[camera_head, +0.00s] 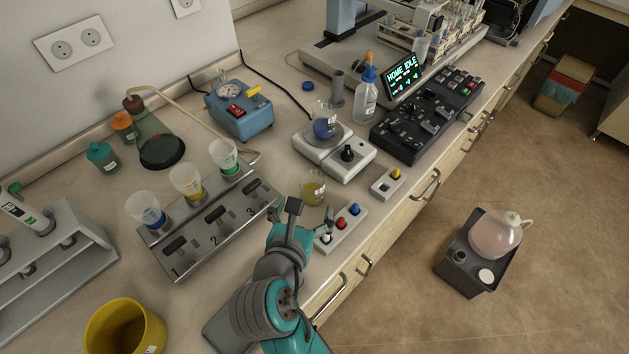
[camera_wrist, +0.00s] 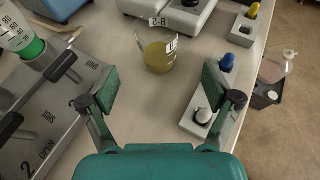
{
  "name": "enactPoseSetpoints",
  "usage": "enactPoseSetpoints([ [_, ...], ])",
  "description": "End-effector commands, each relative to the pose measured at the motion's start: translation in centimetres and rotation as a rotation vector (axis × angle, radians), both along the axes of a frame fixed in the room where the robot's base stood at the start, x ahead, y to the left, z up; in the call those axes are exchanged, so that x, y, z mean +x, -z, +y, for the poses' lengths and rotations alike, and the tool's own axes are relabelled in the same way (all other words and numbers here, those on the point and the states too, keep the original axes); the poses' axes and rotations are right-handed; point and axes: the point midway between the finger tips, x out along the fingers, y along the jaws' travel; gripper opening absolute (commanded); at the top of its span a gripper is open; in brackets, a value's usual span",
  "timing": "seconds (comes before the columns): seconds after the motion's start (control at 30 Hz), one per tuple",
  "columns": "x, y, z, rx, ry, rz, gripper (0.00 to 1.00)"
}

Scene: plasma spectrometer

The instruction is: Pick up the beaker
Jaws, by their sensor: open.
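A small glass beaker (camera_head: 312,190) with yellow liquid stands upright on the counter, between the numbered filter rack and the button box. In the wrist view the beaker (camera_wrist: 158,55) sits ahead of my gripper, a little left of the middle between the fingers. My gripper (camera_wrist: 168,100) is open and empty, its two fingers spread wide and apart from the beaker. In the head view my gripper (camera_head: 308,222) is just in front of the beaker, near its lower side. Another beaker (camera_head: 324,122) with blue contents stands on the white hotplate stirrer.
A button box (camera_head: 341,228) with red, blue and white knobs lies close to my right finger. The filter rack (camera_head: 212,222) with several cups is on the left. The stirrer (camera_head: 334,152) stands behind the beaker, and a small yellow-button box (camera_head: 388,184) is to the right.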

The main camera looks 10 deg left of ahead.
Motion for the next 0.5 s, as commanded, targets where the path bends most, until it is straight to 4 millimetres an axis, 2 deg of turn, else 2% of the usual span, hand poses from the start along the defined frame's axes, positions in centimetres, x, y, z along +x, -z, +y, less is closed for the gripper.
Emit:
enactPoseSetpoints([
  [0.2,3.0,1.2,-0.4,0.001,0.003,0.001,0.88],
  [0.5,4.9,2.2,-0.5,0.002,0.002,0.000,0.88],
])
